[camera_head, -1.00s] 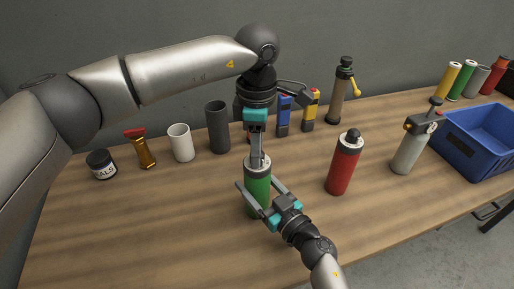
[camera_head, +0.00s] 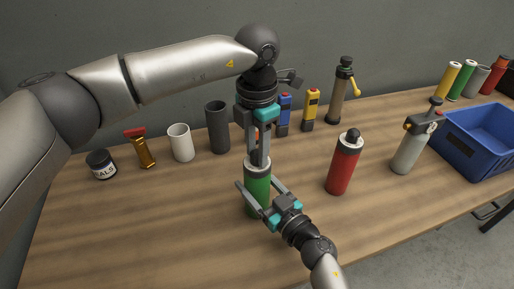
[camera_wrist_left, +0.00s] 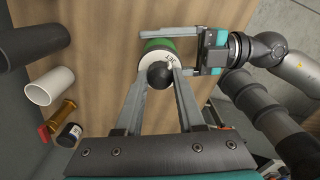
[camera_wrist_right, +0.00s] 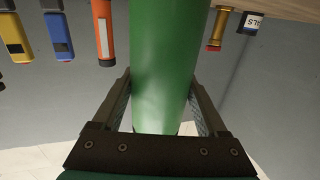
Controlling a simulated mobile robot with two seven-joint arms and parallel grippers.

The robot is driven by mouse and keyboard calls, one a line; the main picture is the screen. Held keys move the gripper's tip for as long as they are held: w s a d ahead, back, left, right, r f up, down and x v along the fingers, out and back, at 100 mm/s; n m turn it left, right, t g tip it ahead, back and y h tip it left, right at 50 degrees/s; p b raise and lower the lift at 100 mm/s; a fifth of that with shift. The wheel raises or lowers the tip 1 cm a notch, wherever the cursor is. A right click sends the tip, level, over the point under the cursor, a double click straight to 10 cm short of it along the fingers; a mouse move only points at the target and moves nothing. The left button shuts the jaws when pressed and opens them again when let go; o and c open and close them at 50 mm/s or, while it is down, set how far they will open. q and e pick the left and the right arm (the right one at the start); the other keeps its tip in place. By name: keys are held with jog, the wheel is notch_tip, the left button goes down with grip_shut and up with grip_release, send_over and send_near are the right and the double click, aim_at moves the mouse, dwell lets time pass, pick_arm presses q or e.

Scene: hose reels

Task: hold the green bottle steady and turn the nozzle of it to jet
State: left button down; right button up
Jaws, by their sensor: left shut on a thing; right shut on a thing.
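The green bottle (camera_head: 258,187) stands upright on the wooden table, with a white collar and a dark nozzle on top. My right gripper (camera_head: 256,182) is shut around its body from the front right; the right wrist view shows the green body (camera_wrist_right: 163,60) between both fingers. My left gripper (camera_head: 260,160) reaches down from above, shut on the dark nozzle. In the left wrist view the nozzle (camera_wrist_left: 160,75) sits between the fingertips, and the white collar (camera_wrist_left: 152,58) carries small dark lettering, too small to read surely. In the head view the fingers mostly hide the nozzle.
A red bottle (camera_head: 343,165) and a grey spray bottle (camera_head: 411,150) stand to the right, near a blue crate (camera_head: 478,160). A dark cup (camera_head: 217,128), white cup (camera_head: 181,143), golden nozzle (camera_head: 145,152) and black jar (camera_head: 101,165) stand left. The front table is clear.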

aim_at(257, 153)
pick_arm(q)
jog(key=shift+n, duration=0.3)
pick_arm(e)
jog(key=shift+f, duration=0.1)
pick_arm(q)
jog(key=c, duration=0.5)
grip_release()
notch_tip(257, 153, up, 12)
dwell(0.3)
pick_arm(e)
jog(key=o, duration=1.6)
